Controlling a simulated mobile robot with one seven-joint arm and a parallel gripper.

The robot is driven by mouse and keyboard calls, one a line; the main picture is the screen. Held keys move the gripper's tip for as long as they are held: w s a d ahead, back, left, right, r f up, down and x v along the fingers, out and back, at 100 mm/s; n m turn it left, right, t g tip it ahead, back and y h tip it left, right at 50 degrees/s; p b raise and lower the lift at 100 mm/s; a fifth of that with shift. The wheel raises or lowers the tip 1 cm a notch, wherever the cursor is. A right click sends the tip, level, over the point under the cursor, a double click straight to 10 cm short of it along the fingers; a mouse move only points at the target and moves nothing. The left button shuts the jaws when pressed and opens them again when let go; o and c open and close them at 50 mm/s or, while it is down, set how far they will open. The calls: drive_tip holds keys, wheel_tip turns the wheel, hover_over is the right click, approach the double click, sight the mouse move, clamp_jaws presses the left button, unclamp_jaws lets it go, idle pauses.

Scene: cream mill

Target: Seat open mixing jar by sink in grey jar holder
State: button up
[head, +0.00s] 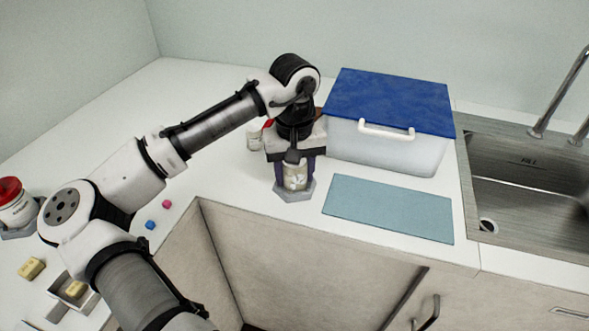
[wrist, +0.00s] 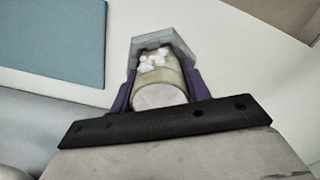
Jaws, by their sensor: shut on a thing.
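The open mixing jar (head: 295,177), clear to cream with white lumps inside, stands between my gripper's fingers near the counter's front edge. My gripper (head: 293,172) points down and is shut on it. The grey jar holder (head: 295,194) shows around the jar's foot; I cannot tell whether the jar is fully down in it. In the wrist view the jar (wrist: 160,92) lies between the purple fingertips, with the grey holder (wrist: 150,42) beyond it. The gripper body hides part of the jar.
A clear box with a blue lid (head: 390,100) stands close right of my gripper, and a teal mat (head: 388,208) lies before it. The sink (head: 530,180) is far right. A white jar (head: 254,136) stands behind my gripper. A red-lidded jar (head: 16,205) and small blocks are left.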

drive_tip(key=shift+s+f, duration=0.1)
drive_tip(key=shift+f, duration=0.1)
drive_tip(key=o, duration=1)
drive_tip(key=shift+d, duration=0.1)
